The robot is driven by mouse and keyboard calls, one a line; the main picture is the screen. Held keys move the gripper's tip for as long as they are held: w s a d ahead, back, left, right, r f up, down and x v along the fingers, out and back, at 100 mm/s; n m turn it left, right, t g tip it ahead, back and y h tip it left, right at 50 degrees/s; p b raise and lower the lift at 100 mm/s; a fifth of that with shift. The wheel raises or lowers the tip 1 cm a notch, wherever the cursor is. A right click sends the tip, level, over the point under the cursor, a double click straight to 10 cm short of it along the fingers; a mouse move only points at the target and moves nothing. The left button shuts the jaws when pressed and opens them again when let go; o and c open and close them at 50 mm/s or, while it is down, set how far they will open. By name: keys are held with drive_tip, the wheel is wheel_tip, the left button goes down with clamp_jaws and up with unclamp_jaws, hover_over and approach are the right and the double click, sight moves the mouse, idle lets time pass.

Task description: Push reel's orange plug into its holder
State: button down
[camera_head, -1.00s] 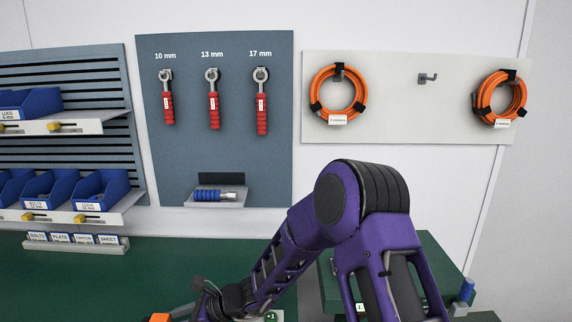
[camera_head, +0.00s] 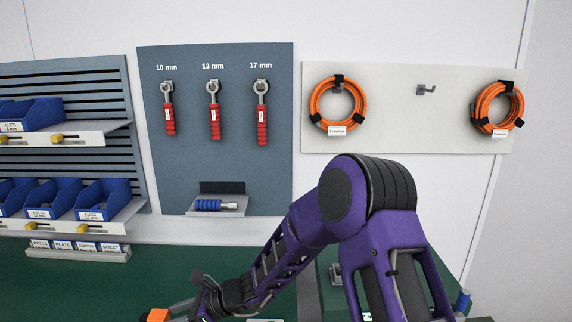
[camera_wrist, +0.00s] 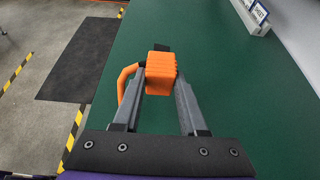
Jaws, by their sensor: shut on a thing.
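The orange plug (camera_wrist: 161,74) is a ribbed block between my gripper's (camera_wrist: 160,85) two fingers in the wrist view, with an orange cable curving off its left side. My gripper is shut on it and holds it over the green bench top. In the head view the orange plug (camera_head: 157,315) shows only partly at the bottom edge, beside the end of my purple arm. Neither the reel nor the plug's holder can be made out in these views.
The green bench (camera_head: 70,285) is mostly clear. A label rail (camera_head: 78,253) and blue bins (camera_head: 103,199) stand at the left. Ratchets (camera_head: 214,110) and orange cable coils (camera_head: 338,104) hang on wall panels. A dark mat (camera_wrist: 80,58) lies on the floor beside the bench.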

drive_tip(key=w+d+r+m+g+h, duration=0.2)
drive_tip(key=w+d+r+m+h, duration=0.3)
drive_tip(key=d, duration=0.8)
drive_tip(key=w+d+r+m+g+h, duration=0.1)
drive_tip(key=w+d+r+m+h, duration=0.45)
drive_tip(key=d, duration=0.85)
drive_tip(key=w+d+r+m+g+h, duration=0.2)
drive_tip(key=w+d+r+m, duration=0.35)
drive_tip(key=d, duration=0.75)
drive_tip(key=f, duration=0.1)
drive_tip(key=s+f+m+b, duration=0.1)
drive_tip(key=f, duration=0.1)
drive_tip(key=s+f+m, duration=0.1)
drive_tip(key=f, duration=0.1)
drive_tip(key=shift+f, duration=0.1)
drive_tip(key=shift+p, duration=0.5)
drive_tip(key=shift+f, duration=0.1)
drive_tip(key=shift+f, duration=0.5)
drive_tip(key=shift+f+p, duration=0.15)
drive_tip(key=shift+p, duration=0.15)
